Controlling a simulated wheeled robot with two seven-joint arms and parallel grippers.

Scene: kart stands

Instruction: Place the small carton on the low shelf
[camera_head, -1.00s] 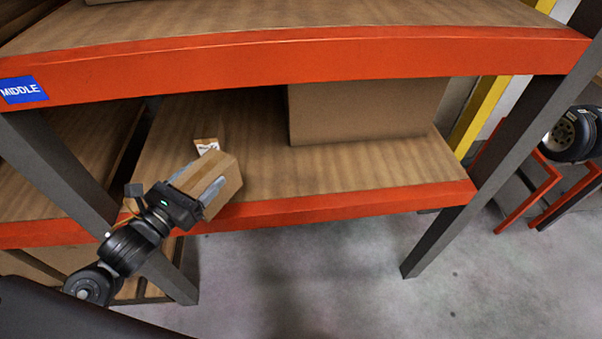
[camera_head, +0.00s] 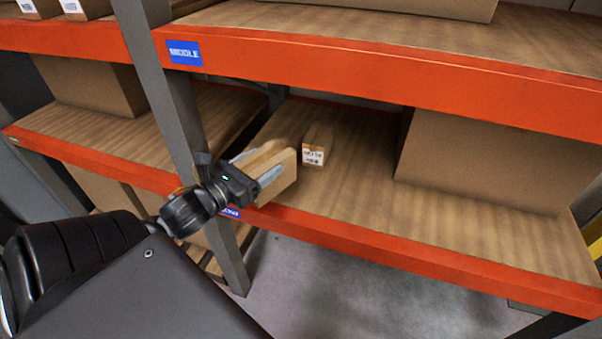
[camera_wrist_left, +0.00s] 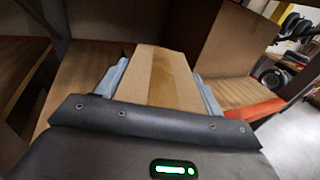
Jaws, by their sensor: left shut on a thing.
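The left wrist view shows the carton (camera_wrist_left: 162,78) between the two grey fingers. Another small carton (camera_head: 317,146) with a white label stands on the shelf just behind and right of the held one. My right gripper is not in view.
A large box (camera_head: 480,160) stands on the low shelf at right. A grey upright post (camera_head: 165,100) is close to the left of my gripper. The middle shelf's orange beam (camera_head: 360,70) runs above. Bare boards lie between the labelled carton and the large box.

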